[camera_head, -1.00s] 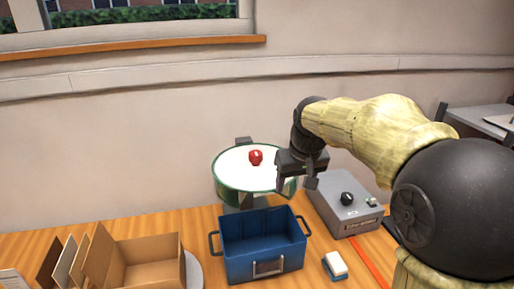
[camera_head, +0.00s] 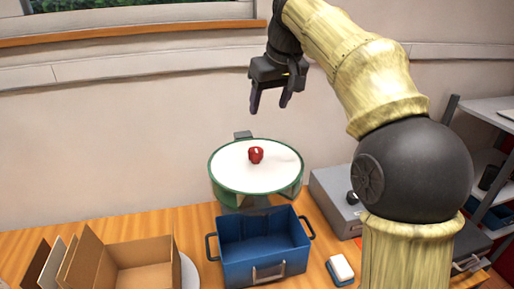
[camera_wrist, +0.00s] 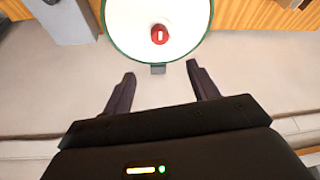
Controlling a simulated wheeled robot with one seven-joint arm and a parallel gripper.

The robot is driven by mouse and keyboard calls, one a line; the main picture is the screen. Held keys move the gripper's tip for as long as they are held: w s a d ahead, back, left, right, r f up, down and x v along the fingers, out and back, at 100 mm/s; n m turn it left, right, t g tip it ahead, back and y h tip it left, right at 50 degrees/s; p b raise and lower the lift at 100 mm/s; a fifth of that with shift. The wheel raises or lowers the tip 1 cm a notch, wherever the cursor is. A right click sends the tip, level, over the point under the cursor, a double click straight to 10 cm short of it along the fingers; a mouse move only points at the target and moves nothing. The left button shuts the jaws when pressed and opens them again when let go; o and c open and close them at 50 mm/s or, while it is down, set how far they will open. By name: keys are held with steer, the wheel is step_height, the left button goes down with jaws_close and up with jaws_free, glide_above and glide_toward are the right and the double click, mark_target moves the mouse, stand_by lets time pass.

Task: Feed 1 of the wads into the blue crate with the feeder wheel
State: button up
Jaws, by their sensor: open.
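The feeder wheel (camera_head: 230,178) is a round white disc with a green rim, standing behind the blue crate. A red knob-like piece (camera_head: 256,155) sits near its middle; it also shows in the wrist view (camera_wrist: 159,35). The blue crate (camera_head: 262,268) stands on the table in front of the wheel, and the part of its inside that shows looks empty. My gripper (camera_head: 270,108) is open and empty, above the wheel with its fingers pointing down. In the wrist view my gripper (camera_wrist: 160,78) has its fingertips apart, short of the wheel's rim. I cannot make out any wads.
A grey control box (camera_head: 332,200) with a dark knob stands right of the wheel, partly hidden by my arm. A white and blue block (camera_head: 341,267) lies right of the crate. An open cardboard box (camera_head: 145,264) stands at left. The wall is behind the wheel.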

mark_target(256, 150)
steer(key=x, duration=1.7)
steer(key=shift+w+f+b, duration=0.1)
steer(key=shift+b, duration=0.2)
jaws_close()
steer(key=shift+a, duration=0.1)
